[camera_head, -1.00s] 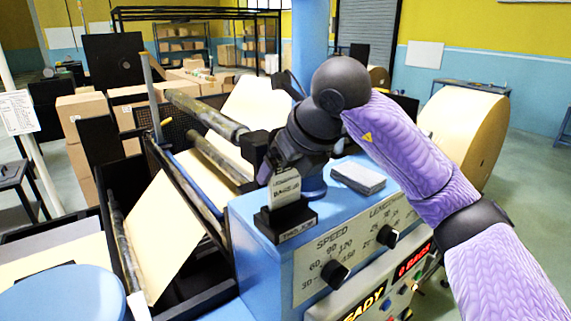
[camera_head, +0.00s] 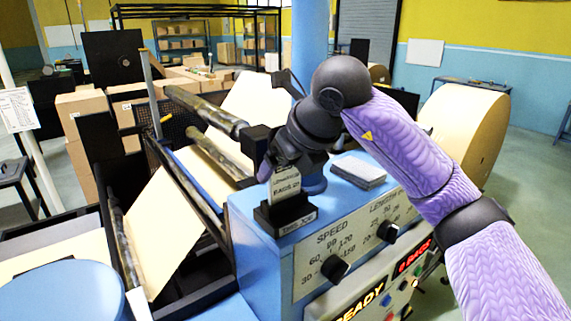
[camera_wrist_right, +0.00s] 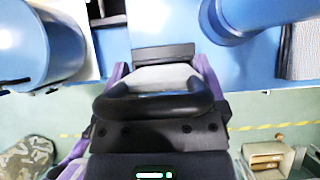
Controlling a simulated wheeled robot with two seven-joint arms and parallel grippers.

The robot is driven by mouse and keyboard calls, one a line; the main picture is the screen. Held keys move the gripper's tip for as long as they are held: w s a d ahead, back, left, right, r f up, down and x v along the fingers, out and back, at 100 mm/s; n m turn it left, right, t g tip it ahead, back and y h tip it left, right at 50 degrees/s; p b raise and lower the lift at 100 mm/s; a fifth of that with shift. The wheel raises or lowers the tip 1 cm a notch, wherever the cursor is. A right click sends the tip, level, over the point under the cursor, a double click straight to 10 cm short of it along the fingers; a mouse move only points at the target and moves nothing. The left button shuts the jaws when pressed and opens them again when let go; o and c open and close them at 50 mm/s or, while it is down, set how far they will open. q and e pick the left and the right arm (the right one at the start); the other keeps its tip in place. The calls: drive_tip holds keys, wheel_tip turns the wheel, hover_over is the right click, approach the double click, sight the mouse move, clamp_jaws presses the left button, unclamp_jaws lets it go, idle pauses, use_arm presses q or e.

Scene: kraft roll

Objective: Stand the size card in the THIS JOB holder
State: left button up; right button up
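The pale size card (camera_head: 286,186) with dark print is upright, leaning slightly, at the black THIS JOB holder (camera_head: 286,217) on the blue machine top. Its lower edge meets the holder; how deep it sits in the slot is hidden. My right gripper (camera_head: 276,164) is over the card's upper end and appears shut on it. In the right wrist view the card (camera_wrist_right: 164,75) lies in front of the dark gripper, with the holder (camera_wrist_right: 164,53) just beyond it. My left gripper is not in view.
A stack of grey cards (camera_head: 358,170) lies on the machine top, right of the holder. The control panel (camera_head: 335,250) with dials is below. A blue column (camera_head: 310,60) rises behind my right wrist. A large kraft roll (camera_head: 465,135) stands at the right, and rollers with paper are at the left.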

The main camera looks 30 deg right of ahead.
drive_tip(key=shift+o, duration=0.5)
drive_tip(key=v, duration=1)
